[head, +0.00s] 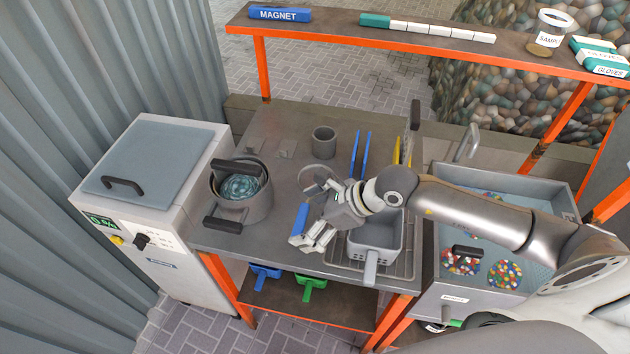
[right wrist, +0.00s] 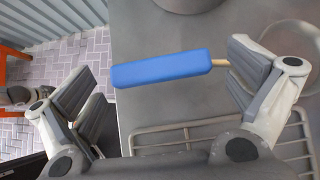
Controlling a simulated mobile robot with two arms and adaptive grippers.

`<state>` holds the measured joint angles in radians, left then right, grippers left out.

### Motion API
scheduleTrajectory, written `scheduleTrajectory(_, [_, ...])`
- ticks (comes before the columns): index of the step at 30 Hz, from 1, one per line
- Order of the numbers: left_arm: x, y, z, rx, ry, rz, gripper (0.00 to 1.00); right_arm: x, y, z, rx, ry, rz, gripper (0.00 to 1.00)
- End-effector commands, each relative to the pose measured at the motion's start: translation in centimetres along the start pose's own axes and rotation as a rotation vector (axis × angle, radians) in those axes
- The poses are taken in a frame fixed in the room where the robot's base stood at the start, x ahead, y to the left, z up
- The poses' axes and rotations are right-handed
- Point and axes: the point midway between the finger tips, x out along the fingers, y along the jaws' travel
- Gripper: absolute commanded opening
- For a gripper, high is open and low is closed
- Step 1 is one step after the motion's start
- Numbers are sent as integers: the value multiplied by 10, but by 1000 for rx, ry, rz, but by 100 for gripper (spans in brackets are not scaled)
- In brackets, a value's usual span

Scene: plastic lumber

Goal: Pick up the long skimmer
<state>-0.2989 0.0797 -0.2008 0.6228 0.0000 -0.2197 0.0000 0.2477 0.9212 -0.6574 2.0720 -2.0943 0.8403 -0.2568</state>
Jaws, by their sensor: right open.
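The long skimmer shows as a blue handle (head: 300,219) with a thin ring toward the back, lying on the grey worktop. My right gripper (head: 313,212) is just above it and partly hides its shaft. In the right wrist view the blue handle (right wrist: 158,68) and a short piece of tan shaft appear between the spread fingers of my right gripper (right wrist: 163,88). The gripper is open and holds nothing. I cannot tell how high it is above the handle. My left gripper is not in view.
A pot (head: 241,193) with black handles stands to the left. A grey basket (head: 376,240) sits on a wire rack right of the skimmer. A grey cup (head: 324,142) and blue strips (head: 354,155) are behind. A sink with colored pellets (head: 505,273) is at right.

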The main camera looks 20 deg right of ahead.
Motion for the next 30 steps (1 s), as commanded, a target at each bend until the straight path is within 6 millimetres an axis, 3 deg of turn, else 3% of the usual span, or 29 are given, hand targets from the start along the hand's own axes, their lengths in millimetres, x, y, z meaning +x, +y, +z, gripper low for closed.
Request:
scheduleTrajectory(11, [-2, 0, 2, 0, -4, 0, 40, 10, 0, 0, -1, 1, 0, 100])
scheduleTrajectory(25, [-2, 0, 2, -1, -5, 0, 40, 10, 0, -1, 0, 2, 1, 42])
scheduleTrajectory(30, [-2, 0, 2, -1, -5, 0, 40, 10, 0, -1, -1, 1, 0, 42])
